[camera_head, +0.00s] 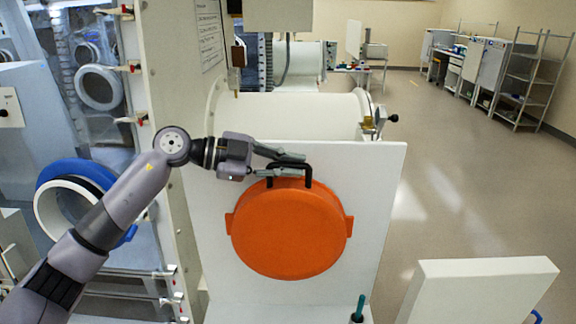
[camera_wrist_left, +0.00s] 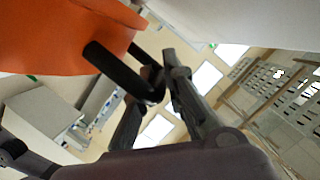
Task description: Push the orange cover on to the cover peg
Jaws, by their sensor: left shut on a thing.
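The orange cover (camera_head: 288,232) is a round disc with side tabs and a black handle (camera_head: 308,172) on its top edge. In the head view it is upright in front of a white panel (camera_head: 375,190). My left gripper (camera_head: 296,163) is shut on the black handle. The left wrist view shows the handle (camera_wrist_left: 112,65) between the fingers and part of the orange cover (camera_wrist_left: 50,35). The cover peg is not visible; the cover may hide it. I cannot tell whether the cover touches the panel. My right gripper is not in view.
A blue-rimmed port ring (camera_head: 75,172) is at the left, beside my left arm. A white box-like block (camera_head: 480,285) stands at lower right. A dark green-handled tool (camera_head: 358,308) stands at the bottom centre.

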